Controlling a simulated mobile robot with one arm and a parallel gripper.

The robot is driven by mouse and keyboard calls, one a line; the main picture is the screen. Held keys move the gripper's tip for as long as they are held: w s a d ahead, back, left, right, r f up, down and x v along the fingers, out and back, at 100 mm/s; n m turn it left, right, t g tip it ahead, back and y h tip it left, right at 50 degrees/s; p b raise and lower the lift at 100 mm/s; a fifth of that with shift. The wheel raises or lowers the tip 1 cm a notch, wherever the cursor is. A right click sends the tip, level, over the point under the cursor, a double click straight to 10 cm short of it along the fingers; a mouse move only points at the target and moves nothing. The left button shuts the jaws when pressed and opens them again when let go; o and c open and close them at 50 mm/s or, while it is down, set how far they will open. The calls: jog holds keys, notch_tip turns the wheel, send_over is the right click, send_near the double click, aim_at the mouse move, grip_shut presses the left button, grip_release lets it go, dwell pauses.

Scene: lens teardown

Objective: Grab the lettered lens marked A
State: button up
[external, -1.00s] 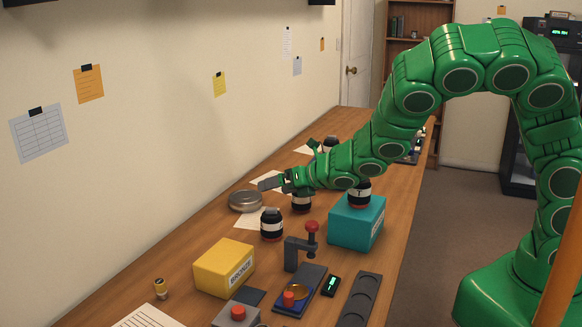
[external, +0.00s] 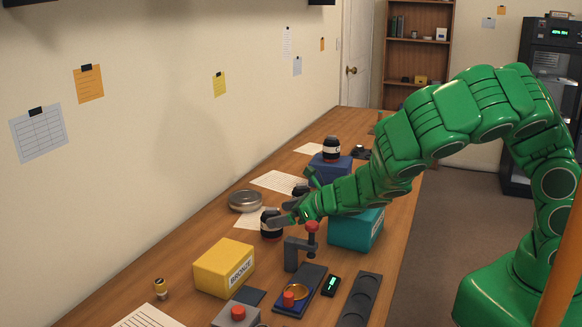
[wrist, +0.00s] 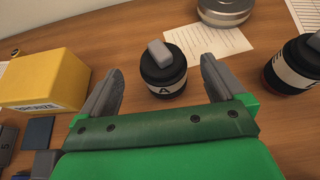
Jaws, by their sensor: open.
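The lens marked A (wrist: 163,72) is a black cylinder with a white band bearing the letter and a grey block on top. In the wrist view it stands upright on the table, between and just beyond my open fingertips. In the external view the same lens (external: 268,226) stands left of the teal box, partly hidden by my fingers. My gripper (external: 280,221) is open and empty at the lens; its two grey fingers also show in the wrist view (wrist: 158,88). I cannot tell whether a finger touches the lens.
A second banded lens (wrist: 294,66) stands close on the right. The yellow BRONZE box (external: 224,268) is to the left in the wrist view. A round metal tin (external: 246,201) lies behind.

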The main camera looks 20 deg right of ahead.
jog(key=shift+w+a+f, duration=0.2)
jog(key=shift+a+f, duration=0.1)
jog(key=shift+a, duration=0.05)
jog(key=shift+w+a, duration=0.1)
jog(key=shift+w+x, duration=0.25)
jog(key=shift+x, duration=2.2)
jog(key=shift+r, duration=0.1)
jog(key=shift+c, duration=0.2)
jog(key=c, duration=1.4)
